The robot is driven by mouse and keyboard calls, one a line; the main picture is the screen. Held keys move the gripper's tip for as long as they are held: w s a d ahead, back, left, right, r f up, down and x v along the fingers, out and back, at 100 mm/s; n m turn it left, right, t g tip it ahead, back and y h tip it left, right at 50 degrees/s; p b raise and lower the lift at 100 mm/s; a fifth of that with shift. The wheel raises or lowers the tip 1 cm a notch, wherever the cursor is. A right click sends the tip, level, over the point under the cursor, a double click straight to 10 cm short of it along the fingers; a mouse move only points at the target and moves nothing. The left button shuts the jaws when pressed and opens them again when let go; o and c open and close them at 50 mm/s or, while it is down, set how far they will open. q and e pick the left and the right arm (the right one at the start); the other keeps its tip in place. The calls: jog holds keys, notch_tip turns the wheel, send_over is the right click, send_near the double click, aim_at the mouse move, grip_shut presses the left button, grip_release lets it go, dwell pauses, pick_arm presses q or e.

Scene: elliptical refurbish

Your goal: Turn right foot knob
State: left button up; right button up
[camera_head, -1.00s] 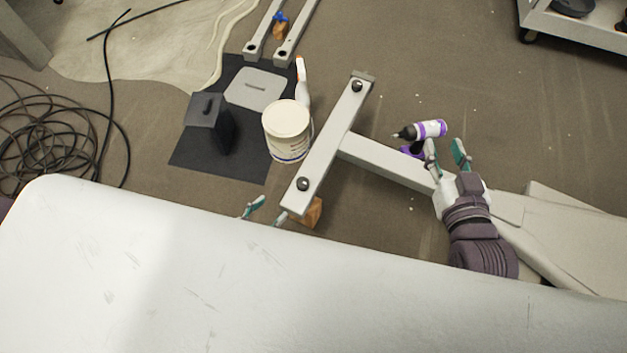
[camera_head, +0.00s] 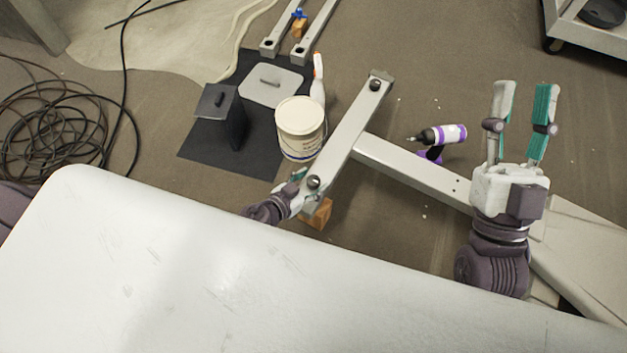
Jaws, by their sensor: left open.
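The grey foot bar (camera_head: 345,128) of the elliptical frame lies across the middle, with one black knob near each end. The far knob (camera_head: 375,85) is fully in view. My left gripper (camera_head: 300,176) is open at the bar's near end, its fingers right beside the near knob (camera_head: 313,182). Whether a finger touches that knob is unclear. My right gripper (camera_head: 521,94) is open and empty, pointing up the picture, well to the right of both knobs.
A purple-and-white drill (camera_head: 442,134) is right of the bar. A white bucket (camera_head: 300,128) stands left of it, by a black mat (camera_head: 200,154). A wooden block (camera_head: 320,213) lies under the near end. A large white surface (camera_head: 200,270) fills the foreground.

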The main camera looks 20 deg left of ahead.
pick_arm(q)
jog(key=shift+w+d+f, duration=0.2)
jog(key=shift+w, duration=0.25)
pick_arm(e)
jog(key=shift+s+d+r+t+y, duration=0.1)
jog(key=shift+s+r+t+y, duration=0.3)
jog(key=shift+s+r+t, duration=0.15)
